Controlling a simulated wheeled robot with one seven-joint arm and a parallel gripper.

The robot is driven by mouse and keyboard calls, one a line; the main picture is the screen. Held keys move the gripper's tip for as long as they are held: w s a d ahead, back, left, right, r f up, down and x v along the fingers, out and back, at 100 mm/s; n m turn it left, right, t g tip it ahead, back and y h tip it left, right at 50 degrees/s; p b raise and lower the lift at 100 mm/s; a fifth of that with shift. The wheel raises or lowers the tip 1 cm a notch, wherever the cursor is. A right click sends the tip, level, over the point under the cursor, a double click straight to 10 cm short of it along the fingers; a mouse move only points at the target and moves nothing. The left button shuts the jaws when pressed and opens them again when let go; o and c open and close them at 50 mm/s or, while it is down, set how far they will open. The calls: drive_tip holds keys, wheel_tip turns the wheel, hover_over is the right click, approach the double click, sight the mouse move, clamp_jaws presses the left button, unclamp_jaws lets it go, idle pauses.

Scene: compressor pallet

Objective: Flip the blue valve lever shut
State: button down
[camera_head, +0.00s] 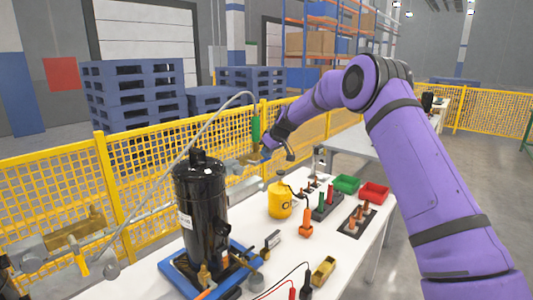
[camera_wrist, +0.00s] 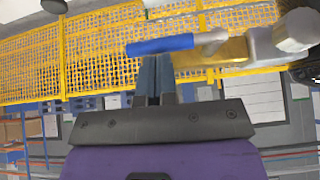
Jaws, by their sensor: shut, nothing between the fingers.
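The blue valve lever (camera_wrist: 160,44) lies nearly level across the wrist view, with a grey stem at its right end beside a brass valve body (camera_wrist: 236,52). My gripper (camera_wrist: 156,60) is shut and empty. Its fingertips are right at the lever's middle, and they overlap its lower edge in the picture. I cannot tell whether they touch it. In the head view the lever (camera_head: 266,154) is a small blue spot by the brass valve (camera_head: 250,158) on the pipe, close to my gripper (camera_head: 268,148), which partly hides it.
A black compressor (camera_head: 203,215) stands on a blue pallet (camera_head: 238,276) on the white table. A yellow canister (camera_head: 279,200), tools and red and green bins (camera_head: 374,192) stand to the right. A yellow fence (camera_head: 160,160) runs behind.

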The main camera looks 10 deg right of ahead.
drive_tip(key=shift+f, duration=0.15)
drive_tip(key=y, duration=0.1)
drive_tip(key=f+m+g+y, duration=0.1)
drive_tip(key=f+g+y, duration=0.1)
drive_tip(key=shift+w+d, duration=0.3)
drive_tip(key=shift+d, duration=0.1)
wheel_tip(320, 180, down, 7)
drive_tip(key=s+a+m+g+y, duration=0.2)
drive_tip(key=m+g+y, duration=0.2)
drive_tip(key=y, duration=0.7)
drive_tip(key=shift+a+m, duration=0.4)
drive_tip(key=shift+m, duration=0.6)
drive_tip(key=shift+r, duration=0.1)
